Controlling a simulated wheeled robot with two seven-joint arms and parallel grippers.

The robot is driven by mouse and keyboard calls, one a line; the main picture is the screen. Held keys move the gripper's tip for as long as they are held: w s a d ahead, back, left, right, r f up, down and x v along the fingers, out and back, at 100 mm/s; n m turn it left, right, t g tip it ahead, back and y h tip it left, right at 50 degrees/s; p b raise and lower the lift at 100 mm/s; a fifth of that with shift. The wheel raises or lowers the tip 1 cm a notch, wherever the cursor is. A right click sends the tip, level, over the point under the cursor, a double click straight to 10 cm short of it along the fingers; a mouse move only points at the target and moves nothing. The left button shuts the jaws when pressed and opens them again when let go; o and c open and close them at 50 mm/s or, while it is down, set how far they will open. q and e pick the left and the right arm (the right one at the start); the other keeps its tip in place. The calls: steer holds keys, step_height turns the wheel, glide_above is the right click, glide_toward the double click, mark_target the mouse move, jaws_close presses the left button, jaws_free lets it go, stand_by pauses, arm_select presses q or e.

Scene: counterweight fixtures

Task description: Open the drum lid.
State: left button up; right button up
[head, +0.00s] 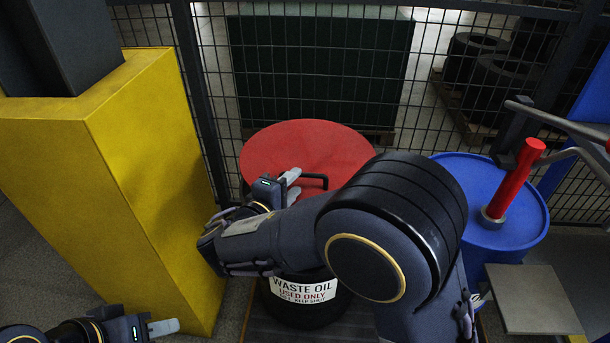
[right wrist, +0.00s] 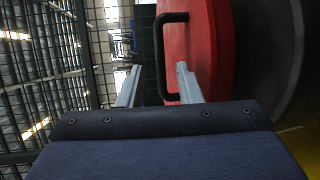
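The drum lid (head: 318,143) is a red disc on the dark drum, whose "WASTE OIL" label (head: 303,289) shows below my arm. Its black bar handle (head: 326,180) is on the near side. My right gripper (head: 293,185) is at the left end of this handle, fingers apart. In the right wrist view, the open right gripper (right wrist: 159,70) has the handle (right wrist: 159,60) in line between its fingertips; I cannot tell whether they touch it. The red lid (right wrist: 205,50) is beyond. My right arm hides much of the drum. My left gripper (head: 164,327) is at the bottom left, away from the drum.
A yellow pillar (head: 150,180) stands left of the drum. A blue drum (head: 530,220) with a red-gripped lever (head: 514,178) stands right. A wire mesh fence (head: 425,85) runs close behind. A grey plate (head: 532,298) is at the lower right.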

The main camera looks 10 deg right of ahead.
mark_target(304, 175)
steer(key=x, duration=0.5)
jaws_close()
